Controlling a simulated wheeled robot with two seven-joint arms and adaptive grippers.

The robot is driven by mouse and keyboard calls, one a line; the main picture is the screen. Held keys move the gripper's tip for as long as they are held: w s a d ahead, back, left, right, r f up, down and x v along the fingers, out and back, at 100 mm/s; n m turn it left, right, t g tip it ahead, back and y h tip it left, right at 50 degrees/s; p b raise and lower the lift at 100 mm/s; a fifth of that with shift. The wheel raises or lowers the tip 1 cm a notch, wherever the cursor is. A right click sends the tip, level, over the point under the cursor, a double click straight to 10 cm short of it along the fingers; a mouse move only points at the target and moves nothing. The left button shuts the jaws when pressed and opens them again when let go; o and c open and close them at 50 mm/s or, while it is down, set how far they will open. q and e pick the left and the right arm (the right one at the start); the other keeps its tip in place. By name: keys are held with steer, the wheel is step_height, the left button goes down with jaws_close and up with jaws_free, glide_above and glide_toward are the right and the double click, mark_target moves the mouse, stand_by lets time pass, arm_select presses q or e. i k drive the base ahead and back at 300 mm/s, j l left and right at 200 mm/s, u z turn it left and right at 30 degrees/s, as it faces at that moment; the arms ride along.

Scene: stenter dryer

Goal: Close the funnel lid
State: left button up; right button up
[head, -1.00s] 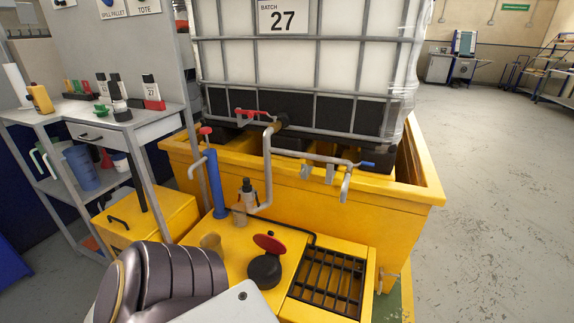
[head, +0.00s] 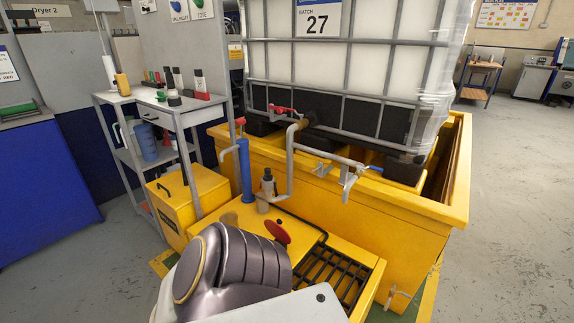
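The red funnel lid (head: 277,232) stands tilted open above the yellow deck of the spill pallet. The black funnel under it is hidden behind my own arm. Neither of my grippers shows in the head view, so I cannot see where they are relative to the lid.
The yellow spill pallet (head: 375,232) carries a caged white tank (head: 335,70) with pipes and valves. A black grate (head: 333,272) lies right of the lid, and a blue cylinder (head: 245,172) stands behind it. A shelf table (head: 150,108) with bottles is at left. Floor at right is clear.

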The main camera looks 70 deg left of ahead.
mark_target(275, 228)
steer(key=i+l+u, duration=0.1)
steer(key=i+l, duration=0.15)
steer(key=i+l+u, duration=0.25)
steer(key=u, duration=0.25)
steer(key=i+l+u, duration=0.1)
steer(key=i+u, duration=0.15)
steer(key=u, duration=0.2)
steer(key=i+l+u, duration=0.2)
steer(key=u, duration=0.3)
steer(key=i+l+u, duration=0.2)
steer(key=u, duration=0.25)
steer(key=i+l+u, duration=0.1)
steer(key=l+u, duration=0.35)
steer(key=i+l+u, duration=0.1)
steer(key=l+u, duration=0.35)
steer(key=i+l+u, duration=0.1)
steer(key=u, duration=0.3)
steer(key=l+u, duration=0.4)
steer(key=i+l+u, duration=0.15)
steer(key=u, duration=0.3)
steer(key=i, duration=0.05)
